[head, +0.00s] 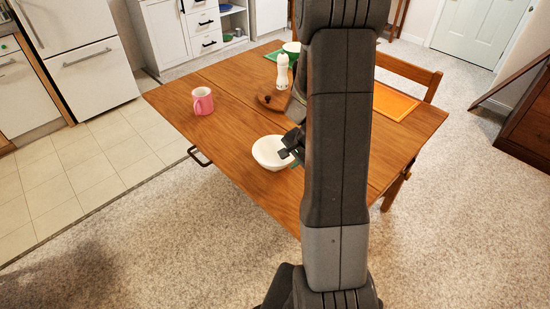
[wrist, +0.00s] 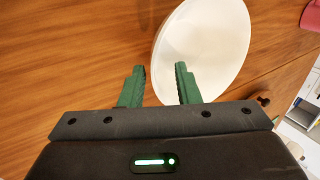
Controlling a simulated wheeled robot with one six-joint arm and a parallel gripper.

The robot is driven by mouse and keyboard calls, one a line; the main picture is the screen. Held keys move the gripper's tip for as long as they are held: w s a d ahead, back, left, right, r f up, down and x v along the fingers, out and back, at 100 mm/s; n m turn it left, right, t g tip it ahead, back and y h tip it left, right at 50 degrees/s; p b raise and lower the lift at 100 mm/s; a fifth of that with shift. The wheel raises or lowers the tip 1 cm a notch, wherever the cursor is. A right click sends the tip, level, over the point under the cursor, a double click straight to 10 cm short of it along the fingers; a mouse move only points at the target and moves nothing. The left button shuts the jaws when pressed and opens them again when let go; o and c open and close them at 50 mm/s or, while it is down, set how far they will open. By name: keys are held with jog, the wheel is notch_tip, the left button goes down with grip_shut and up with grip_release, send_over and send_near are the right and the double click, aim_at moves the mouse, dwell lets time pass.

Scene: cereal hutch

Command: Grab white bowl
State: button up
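The white bowl (head: 265,153) sits upright on the wooden table near its front edge in the head view. In the wrist view, the bowl (wrist: 205,45) fills the upper middle. My gripper (wrist: 160,70) is open, with two green fingers apart. The bowl's near-left rim shows between the fingertips; the right finger overlaps the bowl and the left one is over bare wood. I cannot tell whether either finger touches it. In the head view, my gripper (head: 290,150) is at the bowl's right side, partly hidden by my arm.
A white bottle (head: 282,72) and a round brown wooden piece (head: 268,102) are behind the bowl. A second white bowl (head: 291,46) is at the far end. An orange mat (head: 393,103) lies right.

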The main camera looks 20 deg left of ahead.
jog(key=x, duration=0.4)
jog(key=shift+d+f, duration=0.1)
jog(key=shift+d, duration=0.15)
grip_shut()
